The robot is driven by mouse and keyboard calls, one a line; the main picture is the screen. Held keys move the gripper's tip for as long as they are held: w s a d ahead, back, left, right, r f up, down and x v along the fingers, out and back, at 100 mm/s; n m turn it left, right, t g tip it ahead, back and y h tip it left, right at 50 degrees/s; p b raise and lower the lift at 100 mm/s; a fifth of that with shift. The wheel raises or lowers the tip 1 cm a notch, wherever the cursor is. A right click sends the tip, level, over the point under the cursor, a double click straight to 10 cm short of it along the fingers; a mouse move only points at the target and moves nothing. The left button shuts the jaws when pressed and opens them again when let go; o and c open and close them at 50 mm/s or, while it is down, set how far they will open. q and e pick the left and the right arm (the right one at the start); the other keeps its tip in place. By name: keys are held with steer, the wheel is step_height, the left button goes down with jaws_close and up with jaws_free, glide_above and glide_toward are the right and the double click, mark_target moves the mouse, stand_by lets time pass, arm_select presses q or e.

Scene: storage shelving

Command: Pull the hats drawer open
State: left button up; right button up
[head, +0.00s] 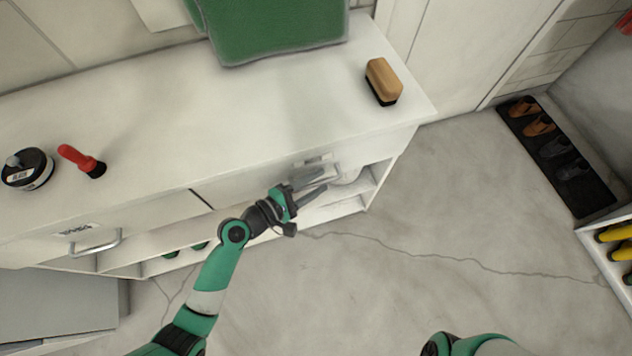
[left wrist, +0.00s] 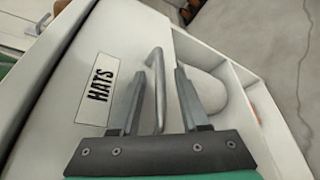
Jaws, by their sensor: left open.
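The hats drawer (head: 255,184) is the right-hand drawer of the white cabinet, and its front looks flush with the cabinet. In the left wrist view its front carries a label (left wrist: 97,90) reading HATS and a grey bar handle (left wrist: 157,62). My left gripper (head: 323,180) is open at the drawer front, and it also shows in the left wrist view (left wrist: 161,72). There the handle appears between its two fingers, with a gap to each. Whether the fingers reach fully around the bar is unclear. In the head view the gripper partly hides the handle. My right gripper is out of view.
A brush (head: 383,80), a green cloth (head: 275,30), a red-handled brush (head: 82,160) and a round tin (head: 27,168) are on the cabinet top. Another drawer handle (head: 97,243) is at the left. Open shelf compartments lie below and to the right. The floor (head: 400,235) in front is clear.

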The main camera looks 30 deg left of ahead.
arm_select(q)
jaws_close()
stand_by(1.4)
